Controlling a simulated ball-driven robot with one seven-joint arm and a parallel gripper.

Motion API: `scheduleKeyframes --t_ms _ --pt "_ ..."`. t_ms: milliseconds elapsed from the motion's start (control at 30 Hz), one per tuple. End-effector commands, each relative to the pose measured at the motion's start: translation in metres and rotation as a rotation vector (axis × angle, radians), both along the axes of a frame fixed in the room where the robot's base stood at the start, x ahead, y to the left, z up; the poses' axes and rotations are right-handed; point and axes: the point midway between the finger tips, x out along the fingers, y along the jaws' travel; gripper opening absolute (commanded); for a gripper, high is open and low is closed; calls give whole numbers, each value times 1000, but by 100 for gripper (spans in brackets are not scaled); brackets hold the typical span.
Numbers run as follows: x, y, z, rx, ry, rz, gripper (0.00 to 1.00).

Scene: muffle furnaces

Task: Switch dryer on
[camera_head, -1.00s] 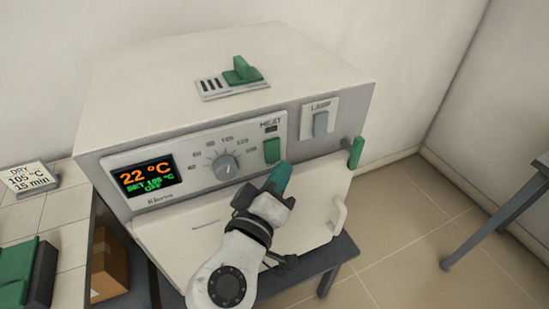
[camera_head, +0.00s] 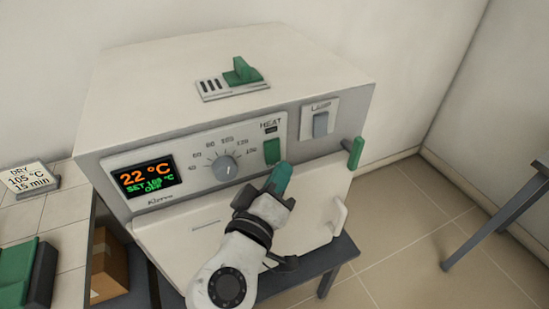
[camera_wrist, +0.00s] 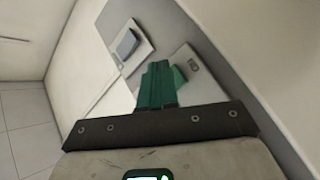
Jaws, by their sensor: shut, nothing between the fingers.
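The dryer (camera_head: 225,95) is a white and grey box with a control panel on its front. Its display (camera_head: 146,178) reads 22 °C, SET 105 °C and OFF. The green HEAT switch (camera_head: 272,150) is at the panel's right end, with a small dark indicator (camera_head: 271,130) above it. My gripper (camera_head: 283,174) has green fingers, closed together and empty, just below and slightly right of the HEAT switch. In the wrist view the fingers (camera_wrist: 157,88) point at the panel and largely cover the switch. I cannot tell whether they touch it.
A LAMP switch (camera_head: 320,123) sits right of HEAT. A grey dial (camera_head: 225,167) is left of it. A green lever (camera_head: 355,152) sticks out at the right edge. The white door (camera_head: 190,235) below has a handle (camera_head: 339,216). A sign (camera_head: 30,177) reads DRY 105 °C 15 min.

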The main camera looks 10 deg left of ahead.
Motion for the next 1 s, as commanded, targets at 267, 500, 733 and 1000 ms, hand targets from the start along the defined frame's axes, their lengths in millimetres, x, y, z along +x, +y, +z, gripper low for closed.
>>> scheduleKeyframes --t_ms 267,500,733,1000 --pt "0 0 0 0 0 0 0" --pt "0 0 0 0 0 0 0" --pt "0 0 0 0 0 0 0" --pt "7 5 -1 0 0 0 0"
